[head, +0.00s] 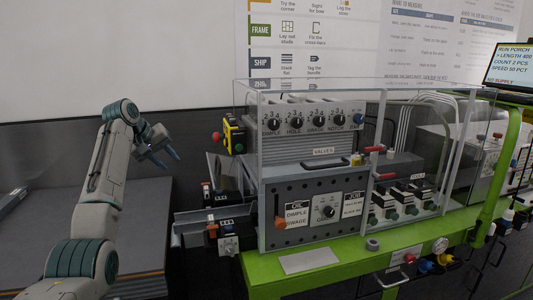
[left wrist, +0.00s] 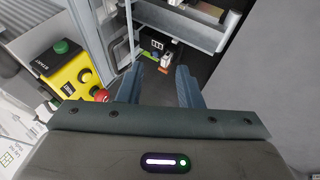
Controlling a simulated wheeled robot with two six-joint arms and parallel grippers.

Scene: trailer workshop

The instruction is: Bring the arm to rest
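My left arm rises from the lower left of the head view, bent at its elbow and held up in the air. My left gripper (head: 165,157) is at its end, left of the machine, with its two blue-grey fingers apart and nothing between them. The left wrist view shows the same two fingers (left wrist: 160,88) spread with a clear gap. The gripper touches nothing that I can see. My right arm and gripper are not in view.
A clear-walled machine (head: 315,160) stands on a green bench (head: 310,260). A yellow button box (head: 234,134) hangs at its left side and shows in the left wrist view (left wrist: 72,78). A grey surface (head: 45,235) lies at the left. A display (head: 510,65) stands far right.

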